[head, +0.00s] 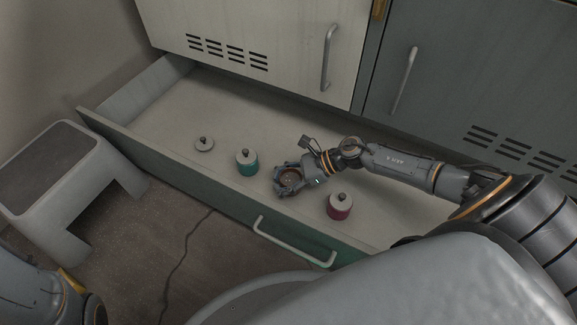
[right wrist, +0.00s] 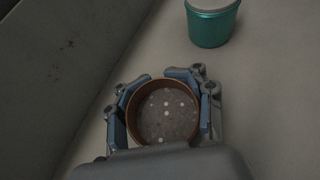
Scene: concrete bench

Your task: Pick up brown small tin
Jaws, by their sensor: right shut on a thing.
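The brown small tin (head: 291,178) is in the open drawer, between the fingers of my right gripper (head: 285,185). In the right wrist view the tin (right wrist: 166,112) is open at the top, with a brown rim and a grey inside with several pale spots. The fingers of my right gripper (right wrist: 163,108) are shut on it from both sides. Whether the tin touches the drawer floor cannot be told. My left gripper is not in view; part of my left arm shows at the lower left.
In the drawer (head: 160,150), a teal tin (head: 247,167) with a pale lid stands left of the gripper. A crimson tin (head: 339,210) stands to the right. A loose grey lid (head: 204,144) lies farther left. A grey step stool (head: 62,165) stands beside the drawer.

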